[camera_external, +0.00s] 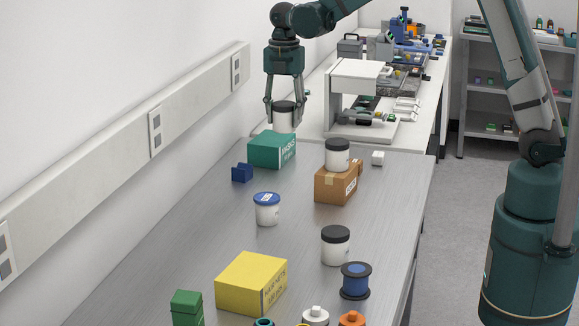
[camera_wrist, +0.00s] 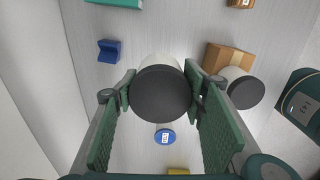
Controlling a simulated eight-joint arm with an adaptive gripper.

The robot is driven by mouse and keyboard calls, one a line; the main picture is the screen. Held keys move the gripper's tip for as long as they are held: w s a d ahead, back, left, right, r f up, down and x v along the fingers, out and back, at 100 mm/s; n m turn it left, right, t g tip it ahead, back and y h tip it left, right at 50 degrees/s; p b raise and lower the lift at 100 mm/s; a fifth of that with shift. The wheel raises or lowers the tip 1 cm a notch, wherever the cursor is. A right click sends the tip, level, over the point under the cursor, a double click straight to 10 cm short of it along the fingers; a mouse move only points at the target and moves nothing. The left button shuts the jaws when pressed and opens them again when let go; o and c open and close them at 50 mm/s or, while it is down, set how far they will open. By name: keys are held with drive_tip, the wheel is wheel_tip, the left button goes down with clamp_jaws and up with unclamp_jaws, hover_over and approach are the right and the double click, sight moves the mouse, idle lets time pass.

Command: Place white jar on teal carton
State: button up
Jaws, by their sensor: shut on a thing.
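My gripper (camera_external: 284,104) is shut on a white jar (camera_external: 284,119) with a dark lid, held upright in the air. In the wrist view the jar's dark lid (camera_wrist: 162,94) fills the middle, between the fingers. The teal carton (camera_external: 268,151) stands on the table. In the external view the jar overlaps the carton's upper right edge. In the wrist view the teal carton (camera_wrist: 118,3) shows only at the top edge, apart from the jar, so the jar does not look centred over it. Most of the carton's top is visible and bare.
A brown carton (camera_external: 328,190) with another dark-lidded jar (camera_external: 337,155) stands to the right. A blue block (camera_external: 242,173) and a blue-lidded jar (camera_external: 267,210) are nearer. A yellow carton (camera_external: 245,284), spool (camera_external: 355,281) and third dark-lidded jar (camera_external: 335,246) stand at the front. The wall is left.

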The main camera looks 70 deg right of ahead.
drive_tip(key=w+d, duration=0.4)
drive_tip(key=d, duration=0.5)
drive_tip(key=w+d+p, duration=0.1)
drive_tip(key=w+d, duration=0.4)
drive_tip(key=d, duration=0.4)
drive_tip(key=shift+w+r, duration=0.2)
drive_tip(key=shift+r, duration=0.15)
hover_over(272, 138)
drive_tip(key=shift+f+p, duration=0.35)
drive_tip(key=shift+f, duration=2.75)
drive_tip(key=shift+f, duration=0.1)
drive_tip(key=shift+f, duration=1.8)
drive_tip(key=shift+f, duration=0.15)
